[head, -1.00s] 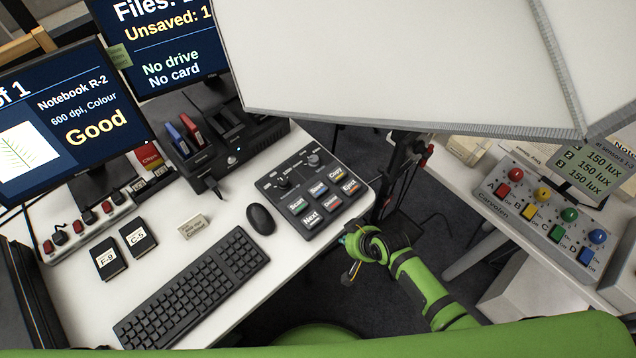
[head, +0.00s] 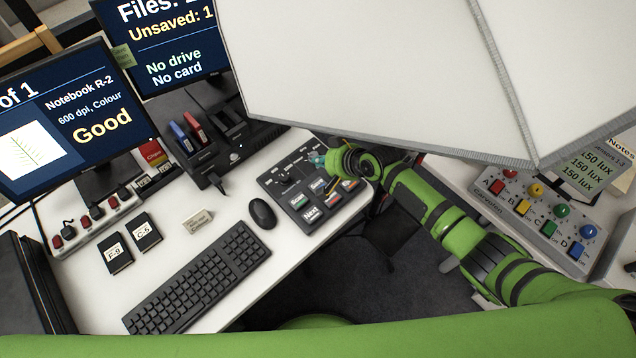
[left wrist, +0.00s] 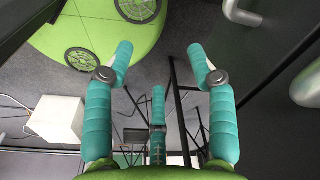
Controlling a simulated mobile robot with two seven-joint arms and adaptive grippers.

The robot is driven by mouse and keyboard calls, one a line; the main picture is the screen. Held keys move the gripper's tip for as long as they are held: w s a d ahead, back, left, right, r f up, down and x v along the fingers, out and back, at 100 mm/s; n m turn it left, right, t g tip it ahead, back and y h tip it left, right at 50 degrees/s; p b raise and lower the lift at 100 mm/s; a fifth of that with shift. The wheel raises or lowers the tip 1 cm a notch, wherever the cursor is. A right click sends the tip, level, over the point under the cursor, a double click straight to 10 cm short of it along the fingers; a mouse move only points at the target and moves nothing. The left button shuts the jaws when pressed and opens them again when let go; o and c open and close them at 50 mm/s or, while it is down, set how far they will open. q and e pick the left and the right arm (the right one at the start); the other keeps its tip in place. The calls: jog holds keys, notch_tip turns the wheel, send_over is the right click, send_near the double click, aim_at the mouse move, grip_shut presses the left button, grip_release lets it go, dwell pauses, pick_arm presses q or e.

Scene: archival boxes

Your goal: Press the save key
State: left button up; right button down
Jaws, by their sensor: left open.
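The control panel (head: 283,209) is a grey box on the white desk with several labelled keys. The save key (head: 317,186) is in its upper row, right of the scan key (head: 297,200). My right gripper (head: 319,160) is over the panel's back right part, its teal fingertips pointing left, above and behind the save key. It hides some of the right-hand keys and a knob. I cannot tell whether its fingers are open or shut, or how high they are. My left gripper (left wrist: 160,62) shows only in the left wrist view, open and empty, above the floor.
A mouse (head: 262,213) and keyboard (head: 198,279) lie left of the panel. A black dock (head: 222,148) with drives stands behind. A large white panel (head: 370,80) overhangs my right arm. A lighting box with coloured knobs (head: 535,215) is at the right.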

jog(key=shift+f, duration=0.15)
jog(key=b, duration=0.8)
send_near(315, 182)
jog(key=w+a+f, duration=0.1)
jog(key=w, duration=0.1)
jog(key=w+a+f, duration=0.1)
jog(key=w+a, duration=0.1)
jog(key=shift+a+f, duration=0.15)
jog(key=shift+a, duration=0.05)
jog(key=shift+f, duration=0.35)
jog(key=shift+f+b, duration=0.4)
jog(key=shift+b, duration=0.1)
jog(key=shift+f+b, duration=0.4)
jog(key=shift+f, duration=0.15)
dwell(0.5)
jog(key=shift+s, duration=0.1)
jog(key=shift+r+p, duration=0.9)
